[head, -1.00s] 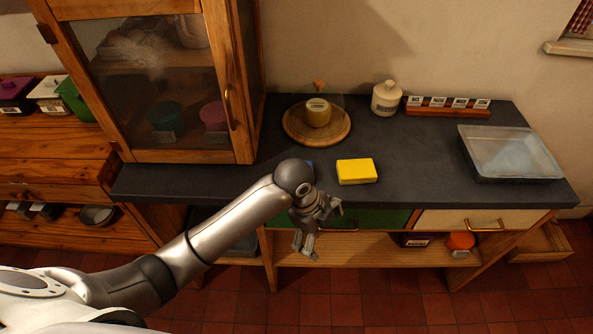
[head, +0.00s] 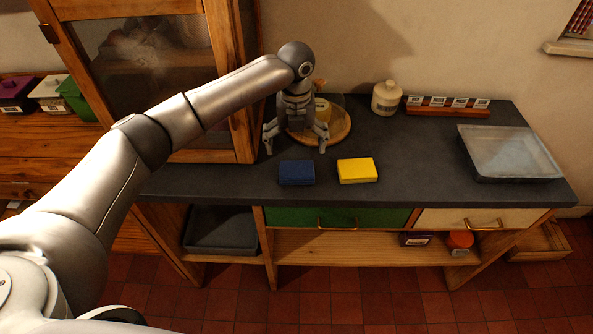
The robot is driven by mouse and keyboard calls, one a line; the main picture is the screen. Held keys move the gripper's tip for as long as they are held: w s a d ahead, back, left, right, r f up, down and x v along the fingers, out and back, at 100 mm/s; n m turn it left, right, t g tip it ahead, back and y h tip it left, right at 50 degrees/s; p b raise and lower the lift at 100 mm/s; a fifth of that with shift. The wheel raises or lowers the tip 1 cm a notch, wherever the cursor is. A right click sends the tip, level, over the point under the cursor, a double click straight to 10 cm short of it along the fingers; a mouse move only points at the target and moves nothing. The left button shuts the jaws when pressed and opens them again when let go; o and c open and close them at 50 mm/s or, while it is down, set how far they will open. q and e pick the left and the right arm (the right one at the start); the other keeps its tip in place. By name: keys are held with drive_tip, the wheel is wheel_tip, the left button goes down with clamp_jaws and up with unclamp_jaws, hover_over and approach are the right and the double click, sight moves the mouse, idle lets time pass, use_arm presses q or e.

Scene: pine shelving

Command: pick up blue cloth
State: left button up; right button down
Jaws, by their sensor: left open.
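The blue cloth (head: 297,172) is a dark blue folded block lying flat on the dark countertop, left of a yellow block. My left gripper (head: 295,146) is above the counter, pointing down, with its fingers spread wide and nothing between them. In the picture its fingertips sit just above the far edge of the blue cloth, apart from it. How high the fingers are over the counter is hard to tell. My right gripper is not in view.
A yellow block (head: 357,170) lies close to the right of the cloth. Behind the gripper is a round wooden board (head: 339,128) with a glass dome. A glass-door cabinet (head: 247,150) stands at left. A grey tray (head: 510,153) is at right. The counter's (head: 420,160) middle right is clear.

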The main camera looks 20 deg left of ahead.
sight(296, 168)
use_arm(q)
wheel_tip(296, 168, down, 3)
drive_tip(key=shift+f, duration=0.15)
wheel_tip(296, 168, down, 5)
drive_tip(key=shift+s+d+r+p, duration=0.1)
drive_tip(key=shift+s+d+p, duration=0.05)
drive_tip(key=shift+p, duration=1.05)
drive_tip(key=shift+f, duration=0.3)
drive_tip(key=c, duration=0.9)
